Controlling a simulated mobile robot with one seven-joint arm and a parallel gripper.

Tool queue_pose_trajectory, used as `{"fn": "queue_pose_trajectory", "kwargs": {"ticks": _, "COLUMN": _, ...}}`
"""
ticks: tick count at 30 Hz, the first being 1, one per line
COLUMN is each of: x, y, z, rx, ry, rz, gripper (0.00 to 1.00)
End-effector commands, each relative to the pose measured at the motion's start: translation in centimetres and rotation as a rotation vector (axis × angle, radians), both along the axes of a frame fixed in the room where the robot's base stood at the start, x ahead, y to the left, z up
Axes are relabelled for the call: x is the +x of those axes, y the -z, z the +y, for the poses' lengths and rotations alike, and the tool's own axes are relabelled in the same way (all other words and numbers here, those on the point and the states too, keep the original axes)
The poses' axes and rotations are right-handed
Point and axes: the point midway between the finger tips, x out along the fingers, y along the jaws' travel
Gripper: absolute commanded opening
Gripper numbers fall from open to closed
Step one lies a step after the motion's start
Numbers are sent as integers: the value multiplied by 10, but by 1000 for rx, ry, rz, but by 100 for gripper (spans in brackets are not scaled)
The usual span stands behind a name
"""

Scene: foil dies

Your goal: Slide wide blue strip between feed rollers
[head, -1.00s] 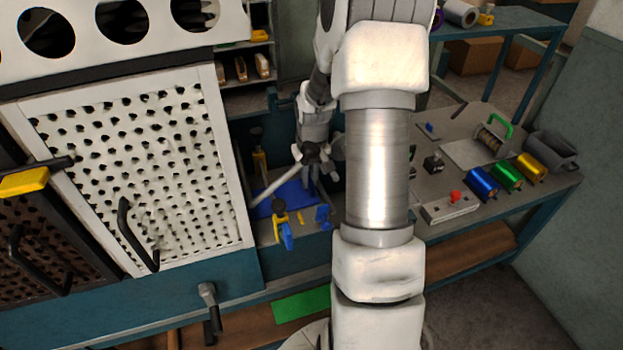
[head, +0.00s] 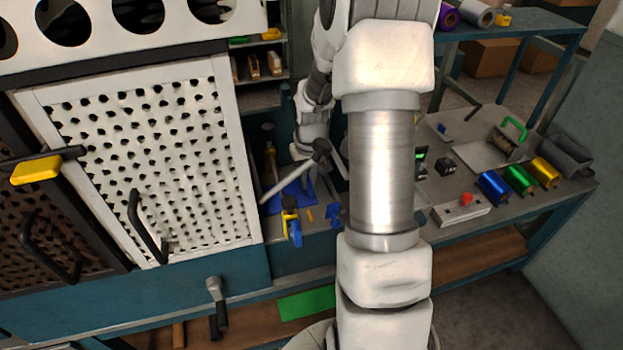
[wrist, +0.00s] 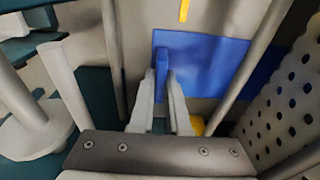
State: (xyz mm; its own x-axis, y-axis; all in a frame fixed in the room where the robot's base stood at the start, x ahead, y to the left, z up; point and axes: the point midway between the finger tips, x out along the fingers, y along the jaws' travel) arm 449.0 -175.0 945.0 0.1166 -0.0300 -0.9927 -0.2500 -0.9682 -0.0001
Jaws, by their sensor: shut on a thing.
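A wide blue strip (wrist: 205,62) lies flat on a grey surface in the wrist view. It also shows in the head view as a blue patch (head: 298,192) beside the perforated white door. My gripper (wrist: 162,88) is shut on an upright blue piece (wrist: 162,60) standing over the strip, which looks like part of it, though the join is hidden. In the head view my gripper is mostly hidden behind a grey bar. Two long grey bars (wrist: 113,55) (wrist: 255,60) flank the fingers; I cannot tell whether they are the feed rollers.
The perforated white door (head: 150,160) stands close left of my gripper. A blue and yellow clamp (head: 292,225) sits at the bench's front edge. Blue (head: 493,186), green (head: 518,178) and gold (head: 544,171) rolls and a red-button box (head: 460,210) are at right.

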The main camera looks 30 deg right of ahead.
Motion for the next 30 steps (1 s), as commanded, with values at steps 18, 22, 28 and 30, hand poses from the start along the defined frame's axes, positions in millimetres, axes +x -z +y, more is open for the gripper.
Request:
{"fn": "queue_pose_trajectory", "kwargs": {"ticks": 18, "x": 5, "y": 0, "z": 18, "rx": 0, "ry": 0, "rz": 0, "gripper": 0}}
{"fn": "queue_pose_trajectory", "kwargs": {"ticks": 22, "x": 6, "y": 0, "z": 22, "rx": 0, "ry": 0, "rz": 0, "gripper": 0}}
{"fn": "queue_pose_trajectory", "kwargs": {"ticks": 28, "x": 7, "y": 0, "z": 27, "rx": 0, "ry": 0, "rz": 0, "gripper": 0}}
{"fn": "queue_pose_trajectory", "kwargs": {"ticks": 30, "x": 8, "y": 0, "z": 29, "rx": 0, "ry": 0, "rz": 0, "gripper": 0}}
